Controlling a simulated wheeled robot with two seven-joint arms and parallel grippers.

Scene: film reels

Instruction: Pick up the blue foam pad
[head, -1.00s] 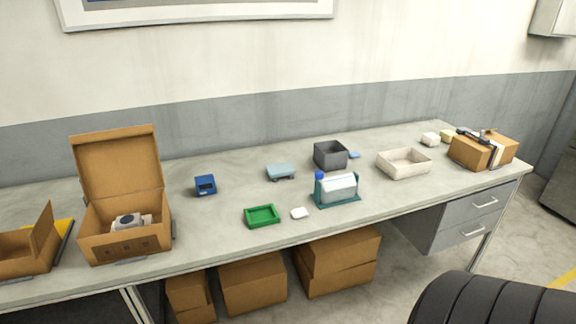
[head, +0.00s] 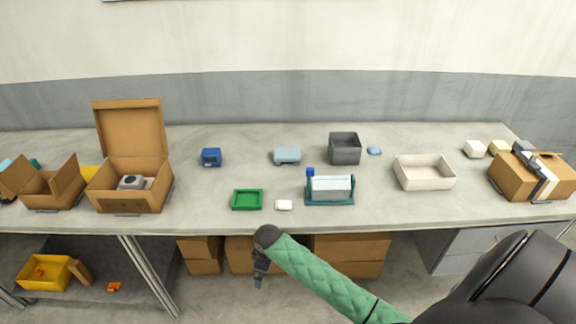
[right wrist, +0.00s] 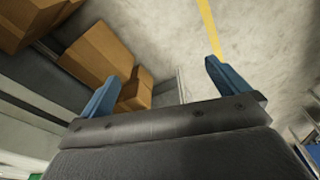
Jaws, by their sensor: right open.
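A small light blue pad (head: 374,151), which looks like the blue foam pad, lies on the workbench (head: 250,135) just right of the dark grey bin (head: 345,148). My right gripper (head: 259,274) hangs pointing down in front of the bench, below its front edge and well short of the pad. Its two blue fingers are spread and empty in the right wrist view (right wrist: 160,78), with the floor and cardboard boxes beyond. The pad does not show in the right wrist view. My left gripper is not in view.
A pale blue device (head: 287,156), a white bottle in a teal holder (head: 330,188), a green tray (head: 247,199), a small white block (head: 284,205) and a cream tray (head: 425,172) stand on the bench. Cardboard boxes (head: 350,255) sit beneath it.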

